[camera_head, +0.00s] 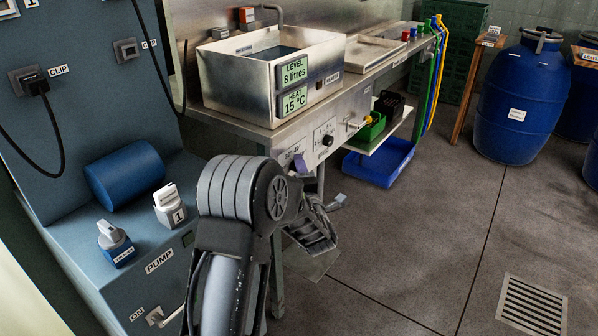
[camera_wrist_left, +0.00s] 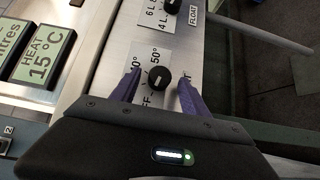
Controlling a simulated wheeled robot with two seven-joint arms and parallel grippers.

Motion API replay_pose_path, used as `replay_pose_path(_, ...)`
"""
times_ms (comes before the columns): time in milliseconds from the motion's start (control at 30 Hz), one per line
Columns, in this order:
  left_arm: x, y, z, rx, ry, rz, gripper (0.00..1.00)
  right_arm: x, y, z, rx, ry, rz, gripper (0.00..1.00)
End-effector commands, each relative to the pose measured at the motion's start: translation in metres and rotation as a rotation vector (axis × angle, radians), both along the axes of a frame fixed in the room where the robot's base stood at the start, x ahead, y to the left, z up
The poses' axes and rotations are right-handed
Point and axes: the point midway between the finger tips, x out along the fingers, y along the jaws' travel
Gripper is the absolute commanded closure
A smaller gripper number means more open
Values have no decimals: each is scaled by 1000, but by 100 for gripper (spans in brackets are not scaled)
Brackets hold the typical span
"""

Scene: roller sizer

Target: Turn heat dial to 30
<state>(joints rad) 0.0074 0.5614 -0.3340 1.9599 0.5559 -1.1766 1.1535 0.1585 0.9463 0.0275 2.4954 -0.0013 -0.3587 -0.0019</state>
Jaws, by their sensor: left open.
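The heat dial (camera_wrist_left: 160,79) is a small round black knob on a white plate marked 50° and OFF, on the steel sink's front panel. In the left wrist view my left gripper (camera_wrist_left: 160,84) is open, with one purple finger on each side of the knob. A gap shows between each finger and the knob. The dial's exact setting is too small to read. In the head view my left gripper (camera_head: 299,164) is at the panel and hides the heat dial. The green heat display (camera_head: 294,102) reads 15 °C. My right gripper is not in view.
A second black knob (camera_wrist_left: 172,6) with litre marks sits further along the panel, beside a FLOAT label. The level display (camera_head: 294,73) reads 8 litres. A blue pump cabinet (camera_head: 75,250) stands at the left.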

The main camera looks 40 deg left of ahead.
Motion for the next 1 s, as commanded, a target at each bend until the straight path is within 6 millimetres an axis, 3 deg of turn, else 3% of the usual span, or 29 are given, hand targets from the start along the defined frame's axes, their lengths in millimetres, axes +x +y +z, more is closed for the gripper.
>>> replay_pose_path(333, 4, 4, 0, 0, 0, -1, 47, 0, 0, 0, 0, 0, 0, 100)
replay_pose_path(1000, 4, 3, 0, 0, 0, -1, 100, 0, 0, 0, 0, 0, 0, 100)
